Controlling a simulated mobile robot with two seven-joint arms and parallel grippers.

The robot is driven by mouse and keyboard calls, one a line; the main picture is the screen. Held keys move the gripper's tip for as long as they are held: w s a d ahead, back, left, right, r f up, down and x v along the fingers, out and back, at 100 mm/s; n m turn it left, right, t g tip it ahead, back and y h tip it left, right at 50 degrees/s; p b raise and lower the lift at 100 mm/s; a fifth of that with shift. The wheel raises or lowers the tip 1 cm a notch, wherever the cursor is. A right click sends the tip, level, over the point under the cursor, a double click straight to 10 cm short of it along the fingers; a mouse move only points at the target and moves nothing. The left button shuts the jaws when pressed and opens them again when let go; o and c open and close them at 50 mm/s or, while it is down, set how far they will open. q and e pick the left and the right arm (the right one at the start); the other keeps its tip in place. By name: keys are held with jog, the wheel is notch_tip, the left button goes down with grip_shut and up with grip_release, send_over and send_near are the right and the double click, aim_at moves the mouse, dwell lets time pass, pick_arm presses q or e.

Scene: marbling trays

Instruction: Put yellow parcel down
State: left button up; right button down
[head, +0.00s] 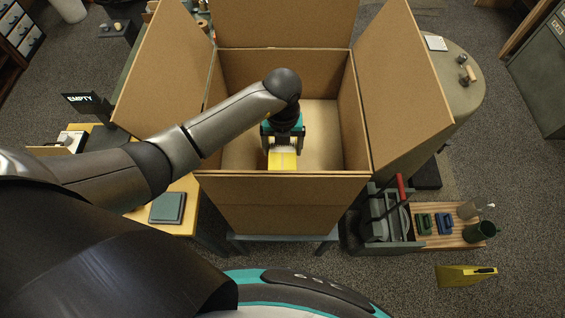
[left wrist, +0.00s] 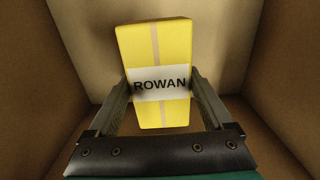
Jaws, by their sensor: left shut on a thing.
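The yellow parcel (head: 283,160) is inside the big open cardboard box (head: 285,205), partly hidden by the box's front wall and my gripper. My left gripper (head: 284,148) reaches down into the box and is shut on the parcel. In the left wrist view the yellow parcel (left wrist: 152,55) has a pale tape stripe and a white label reading ROWAN. The two fingers of my left gripper (left wrist: 160,90) press on its sides near the label. I cannot tell whether the parcel touches the box floor (head: 318,125). My right gripper is not in view.
The box's flaps stand open around it, with large side flaps (head: 405,85) and (head: 165,65). An EMPTY sign (head: 87,103) stands at left. A grey tool with a red handle (head: 385,215) and a wooden board (head: 465,238) with small items lie at right. The box interior beside the parcel is bare.

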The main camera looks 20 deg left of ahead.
pick_arm(q)
jog(key=shift+f+b, duration=2.6)
jog(key=shift+f, duration=0.5)
jog(key=shift+f, duration=0.2)
jog(key=o, duration=1.5)
jog(key=shift+r, duration=0.15)
notch_tip(320, 180, up, 12)
jog(key=p, duration=1)
jog(key=shift+p, duration=0.35)
